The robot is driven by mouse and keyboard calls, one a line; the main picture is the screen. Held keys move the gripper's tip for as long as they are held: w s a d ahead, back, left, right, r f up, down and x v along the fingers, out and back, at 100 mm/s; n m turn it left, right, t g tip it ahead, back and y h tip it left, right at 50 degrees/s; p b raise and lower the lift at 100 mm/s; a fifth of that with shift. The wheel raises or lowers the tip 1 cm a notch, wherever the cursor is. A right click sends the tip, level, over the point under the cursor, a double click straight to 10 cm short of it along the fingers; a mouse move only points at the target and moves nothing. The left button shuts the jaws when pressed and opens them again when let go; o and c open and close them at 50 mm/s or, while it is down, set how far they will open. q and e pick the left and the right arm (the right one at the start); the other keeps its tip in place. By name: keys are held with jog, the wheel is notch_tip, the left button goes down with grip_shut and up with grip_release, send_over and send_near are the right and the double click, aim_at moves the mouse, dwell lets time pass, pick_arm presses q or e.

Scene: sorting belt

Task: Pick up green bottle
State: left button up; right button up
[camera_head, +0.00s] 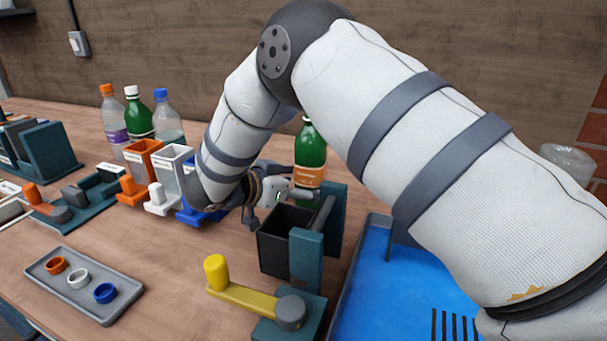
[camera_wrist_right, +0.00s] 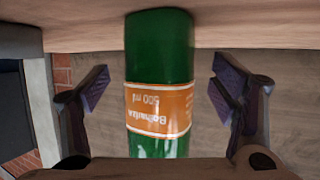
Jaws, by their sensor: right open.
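A green bottle (camera_head: 310,149) with an orange label stands behind the dark box, partly hidden by my right arm and gripper. In the right wrist view the green bottle (camera_wrist_right: 160,60) fills the middle, its label upside down. My right gripper (camera_wrist_right: 168,82) is open, with one finger on each side of the bottle and a visible gap on both sides. In the head view the right gripper (camera_head: 280,192) is beside the bottle, its fingers partly hidden. Another green bottle (camera_head: 138,118) with a white cap stands at the left among other bottles. My left gripper is not in view.
A dark open box (camera_head: 277,256) on a teal stand with a yellow crank (camera_head: 240,296) is in front of the bottle. A blue tray (camera_head: 400,290) lies at right. A grey tray (camera_head: 115,306) with coloured rings lies front left. Orange (camera_head: 143,160) and white holders stand left.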

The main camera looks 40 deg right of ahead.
jog(key=x, duration=0.3)
jog(key=shift+r, duration=0.15)
jog(key=shift+w, duration=0.1)
jog(key=shift+c, duration=0.6)
jog(key=c, duration=1.2)
